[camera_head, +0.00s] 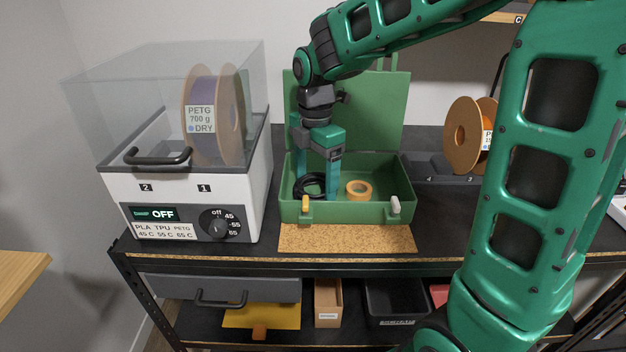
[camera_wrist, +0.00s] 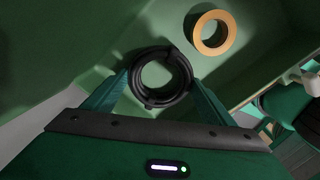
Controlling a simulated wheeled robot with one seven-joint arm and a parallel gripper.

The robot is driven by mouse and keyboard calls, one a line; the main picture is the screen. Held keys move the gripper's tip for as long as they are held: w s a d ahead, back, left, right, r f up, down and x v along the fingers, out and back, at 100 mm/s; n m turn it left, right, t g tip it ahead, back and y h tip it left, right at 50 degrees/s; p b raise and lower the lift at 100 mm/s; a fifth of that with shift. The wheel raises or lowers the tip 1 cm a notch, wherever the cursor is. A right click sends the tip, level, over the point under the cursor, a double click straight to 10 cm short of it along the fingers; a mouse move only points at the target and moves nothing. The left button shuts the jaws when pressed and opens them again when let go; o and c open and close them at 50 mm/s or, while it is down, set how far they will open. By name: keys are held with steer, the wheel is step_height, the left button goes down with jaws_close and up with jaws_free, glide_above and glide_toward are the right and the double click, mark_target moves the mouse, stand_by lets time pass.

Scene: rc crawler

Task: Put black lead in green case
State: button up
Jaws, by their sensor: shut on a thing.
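The black lead (camera_head: 309,186) is a coiled loop inside the open green case (camera_head: 353,213). My gripper (camera_head: 316,190) reaches down into the left half of the case and is shut on the coil. In the wrist view the black lead (camera_wrist: 162,78) sits between the fingertips of my gripper (camera_wrist: 160,85), over the green floor of the case. I cannot tell whether the coil touches the floor. The case stands with its lid raised at the back.
An orange tape roll (camera_head: 359,190) lies in the case, right of the coil. A filament dryer (camera_head: 190,190) stands left of the case. A spool (camera_head: 463,137) stands to the right. A cork mat (camera_head: 345,239) lies in front of the case.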

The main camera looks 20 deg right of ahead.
steer(key=o, duration=1.1)
steer(key=shift+o, duration=0.2)
step_height(320, 180, up, 12)
